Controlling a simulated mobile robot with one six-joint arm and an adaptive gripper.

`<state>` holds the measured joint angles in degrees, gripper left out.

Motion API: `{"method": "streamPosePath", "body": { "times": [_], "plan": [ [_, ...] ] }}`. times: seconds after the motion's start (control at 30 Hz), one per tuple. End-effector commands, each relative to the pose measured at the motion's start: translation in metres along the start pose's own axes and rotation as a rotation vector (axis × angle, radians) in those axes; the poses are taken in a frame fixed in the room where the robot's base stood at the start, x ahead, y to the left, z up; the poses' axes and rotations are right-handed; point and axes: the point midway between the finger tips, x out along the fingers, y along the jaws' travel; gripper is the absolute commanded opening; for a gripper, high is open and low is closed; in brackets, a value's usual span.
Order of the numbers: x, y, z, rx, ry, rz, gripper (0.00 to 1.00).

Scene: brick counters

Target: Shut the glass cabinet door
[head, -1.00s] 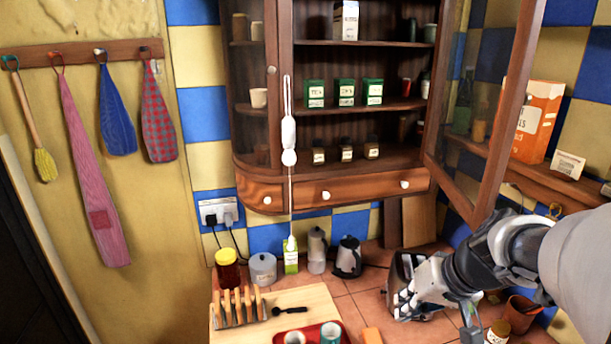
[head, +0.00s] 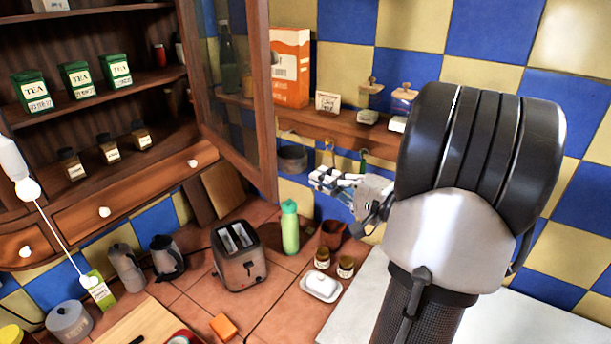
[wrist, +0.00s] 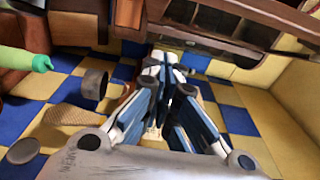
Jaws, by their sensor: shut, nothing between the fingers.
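The glass cabinet door (head: 262,95) has a brown wooden frame and stands wide open in the head view, swung out from the right side of the wooden cabinet (head: 150,190). The tea shelves are uncovered. My gripper (head: 318,178) is shut and empty. In the head view it appears just right of the door's lower free corner, with a small gap in the picture; depth and contact are unclear. The wrist view shows the closed fingers (wrist: 168,65) below brown woodwork, which I cannot firmly identify as the door.
Below stand a toaster (head: 240,262), a green bottle (head: 290,228), small jars and a butter dish (head: 321,287). The air in front of the cabinet looks clear.

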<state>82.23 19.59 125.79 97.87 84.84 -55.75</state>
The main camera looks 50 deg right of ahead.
Motion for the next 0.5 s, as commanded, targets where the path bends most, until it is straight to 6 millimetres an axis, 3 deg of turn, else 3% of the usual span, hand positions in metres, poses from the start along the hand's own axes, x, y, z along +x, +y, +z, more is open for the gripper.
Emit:
{"method": "streamPosePath", "body": {
  "times": [0.37, 0.5],
  "plan": [
    [0.082, -0.001, 0.003, 0.001, -0.008, 0.003, 0.00],
    [0.088, -0.001, 0.022, 0.002, -0.005, 0.003, 0.00]
  ]
}}
